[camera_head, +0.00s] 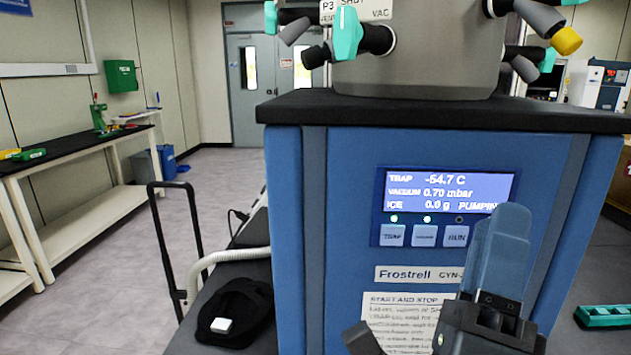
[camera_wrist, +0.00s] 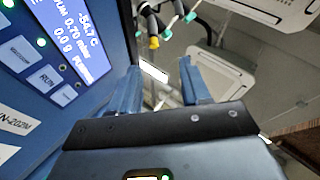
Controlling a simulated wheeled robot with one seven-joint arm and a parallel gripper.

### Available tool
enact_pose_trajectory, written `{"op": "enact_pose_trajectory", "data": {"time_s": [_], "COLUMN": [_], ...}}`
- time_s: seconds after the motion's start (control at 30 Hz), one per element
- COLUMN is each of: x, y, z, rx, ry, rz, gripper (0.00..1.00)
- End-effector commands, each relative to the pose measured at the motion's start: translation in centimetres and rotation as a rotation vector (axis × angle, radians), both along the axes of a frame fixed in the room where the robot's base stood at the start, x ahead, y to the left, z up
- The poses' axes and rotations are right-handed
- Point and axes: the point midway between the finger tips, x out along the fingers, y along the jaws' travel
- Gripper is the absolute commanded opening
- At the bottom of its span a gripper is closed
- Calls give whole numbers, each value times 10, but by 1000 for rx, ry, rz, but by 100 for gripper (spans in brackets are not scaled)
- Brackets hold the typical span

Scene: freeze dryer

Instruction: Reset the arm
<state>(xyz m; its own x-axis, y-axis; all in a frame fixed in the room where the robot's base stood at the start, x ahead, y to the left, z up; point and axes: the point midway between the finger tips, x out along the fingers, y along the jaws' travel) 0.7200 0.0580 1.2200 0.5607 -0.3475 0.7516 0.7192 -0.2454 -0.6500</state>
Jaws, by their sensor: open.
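The blue freeze dryer (camera_head: 345,200) stands in front of me. Its display (camera_head: 450,187) reads trap -54.7 C, vacuum 0.70 mbar, ice 0.0 g and a partly cut-off "PUMPIN". Green lights show above the two left buttons; the light above the RUN button (camera_head: 456,236) is dark. My gripper (camera_head: 505,222) points up in front of the panel's lower right, covering part of the label below. In the wrist view my gripper (camera_wrist: 160,80) is open, with two blue fingers apart and nothing between them. The panel (camera_wrist: 62,45) is at the left there.
A metal chamber (camera_head: 420,50) with several valves sits on the dryer's black top. A dark cap-like item (camera_head: 240,312) and a white hose (camera_head: 220,258) lie at the dryer's left. A green rack (camera_head: 605,317) is at the right. Open floor (camera_head: 105,255) lies at the left.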

Motion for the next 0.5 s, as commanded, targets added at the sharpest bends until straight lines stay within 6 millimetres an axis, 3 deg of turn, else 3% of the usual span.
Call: {"op": "enact_pose_trajectory", "data": {"time_s": [0.5], "x": [-105], "y": [-44], "z": [-130], "rx": [-749], "ry": [463], "rz": [-199], "gripper": [47]}}
